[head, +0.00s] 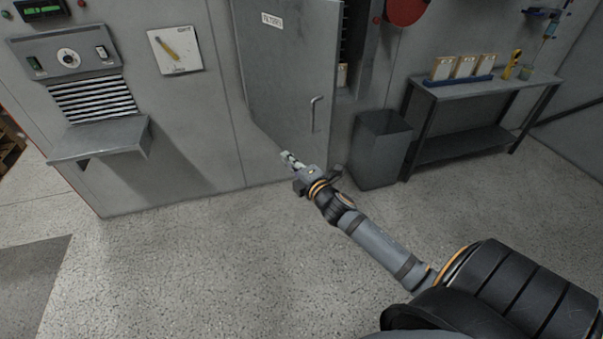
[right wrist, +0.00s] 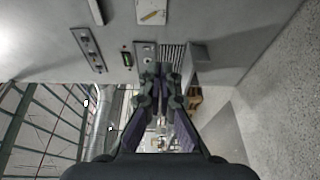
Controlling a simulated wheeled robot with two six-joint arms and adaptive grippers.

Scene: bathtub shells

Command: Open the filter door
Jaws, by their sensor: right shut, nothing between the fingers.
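The grey filter door (head: 280,70), labelled "FILTERS", stands ajar in the head view. Its right edge, with a curved handle (head: 316,113), is swung out from the wall, and part of a shelved opening (head: 345,50) shows to its right. My right gripper (head: 287,157) is shut and empty, in front of the door's lower part and below and left of the handle. I cannot tell whether it touches the door. In the right wrist view its fingers (right wrist: 163,90) are together, pointing toward the control panel wall. My left gripper is not in view.
A control panel (head: 68,58) with a shelf (head: 100,138) juts from the wall at left. A grey bin (head: 380,150) stands right of the door, beside a workbench (head: 480,88) holding framed filters (head: 465,67). The speckled floor in front is clear.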

